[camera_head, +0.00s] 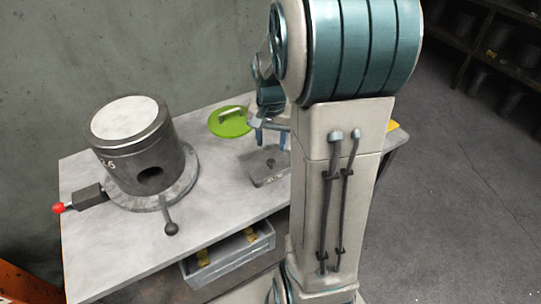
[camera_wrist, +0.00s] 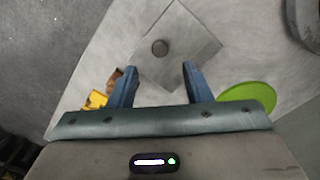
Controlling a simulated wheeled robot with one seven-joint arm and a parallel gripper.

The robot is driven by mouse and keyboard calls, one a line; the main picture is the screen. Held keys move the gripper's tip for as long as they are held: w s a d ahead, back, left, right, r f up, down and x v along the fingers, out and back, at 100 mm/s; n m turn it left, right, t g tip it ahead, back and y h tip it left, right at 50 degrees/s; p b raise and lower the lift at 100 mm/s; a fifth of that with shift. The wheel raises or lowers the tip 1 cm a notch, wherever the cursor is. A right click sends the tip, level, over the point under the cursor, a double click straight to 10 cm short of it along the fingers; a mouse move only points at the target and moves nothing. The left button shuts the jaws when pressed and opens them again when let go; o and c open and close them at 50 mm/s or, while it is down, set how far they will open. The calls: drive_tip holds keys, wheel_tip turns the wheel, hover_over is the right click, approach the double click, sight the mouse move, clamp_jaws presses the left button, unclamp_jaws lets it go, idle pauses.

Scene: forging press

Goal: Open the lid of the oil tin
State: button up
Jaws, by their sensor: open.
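A low, square grey tin (camera_head: 268,166), which I take for the oil tin, sits on the table beside my arm. The lid looks shut. My gripper (camera_wrist: 159,70) is open and empty, its two fingers pointing toward the tin with the knob ahead between them. In the head view my gripper (camera_head: 271,138) is above the tin, apart from it; my arm hides part of this area.
A large dark cylinder (camera_head: 135,150) with lever handles stands at the left. An open drawer (camera_head: 228,262) with yellow items is at the table's front. A yellow item (camera_wrist: 95,100) lies left in the wrist view.

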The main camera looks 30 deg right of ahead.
sight(271, 161)
wheel_tip(271, 161, down, 7)
drive_tip(key=shift+f, duration=0.1)
idle(0.3)
clamp_jaws()
